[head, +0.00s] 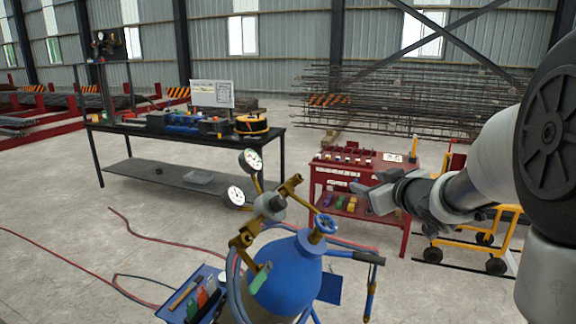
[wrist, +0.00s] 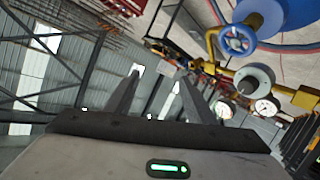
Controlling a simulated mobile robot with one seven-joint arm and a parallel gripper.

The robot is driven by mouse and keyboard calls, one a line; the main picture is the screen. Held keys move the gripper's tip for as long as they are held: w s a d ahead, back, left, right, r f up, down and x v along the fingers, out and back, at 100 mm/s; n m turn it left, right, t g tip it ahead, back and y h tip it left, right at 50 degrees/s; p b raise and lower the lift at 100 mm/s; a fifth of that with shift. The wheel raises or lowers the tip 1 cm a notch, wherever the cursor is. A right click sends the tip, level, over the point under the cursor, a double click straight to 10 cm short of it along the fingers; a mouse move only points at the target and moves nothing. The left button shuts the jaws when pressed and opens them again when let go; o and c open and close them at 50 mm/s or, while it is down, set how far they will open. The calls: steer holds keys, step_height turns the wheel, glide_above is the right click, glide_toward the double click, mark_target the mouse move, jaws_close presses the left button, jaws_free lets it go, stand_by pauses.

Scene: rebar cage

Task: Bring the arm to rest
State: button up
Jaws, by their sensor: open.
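My gripper (head: 368,197) is at the end of my arm, which reaches in from the right in the head view. It is raised in the air, to the right of the blue gas cylinder (head: 290,275) and in front of the red cart in the picture. In the wrist view its two fingers (wrist: 157,98) stand apart with nothing between them. The cylinder's valve and brass regulator (head: 270,207) with two round gauges show close by, and the regulator also shows in the wrist view (wrist: 254,80). I cannot tell the exact gap between gripper and cylinder.
A red cart (head: 405,210) with small items stands behind the gripper. A black workbench (head: 110,165) with tools is at the left back. A yellow trolley (head: 450,241) stands at the right. Rebar bundles (head: 400,95) lie at the back. Red and blue hoses (head: 60,255) cross the open floor.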

steer(key=s+a+f+m+g+h, duration=0.1)
steer(key=s+f+m+g+h, duration=0.2)
steer(key=s, duration=0.9)
steer(key=s+f+m+g+h, duration=0.15)
steer(key=s+g, duration=0.25)
steer(key=s, duration=0.8)
steer(key=s+a+r+g+y+p, duration=0.1)
steer(key=s+a, duration=0.2)
steer(key=s, duration=0.2)
steer(key=s+a+r+m+g+p, duration=0.1)
steer(key=s+a+p, duration=0.1)
steer(key=s, duration=0.4)
steer(key=shift+a+y, duration=0.35)
steer(key=shift+a, duration=0.5)
steer(key=shift+w, duration=0.1)
steer(key=shift+r, duration=0.1)
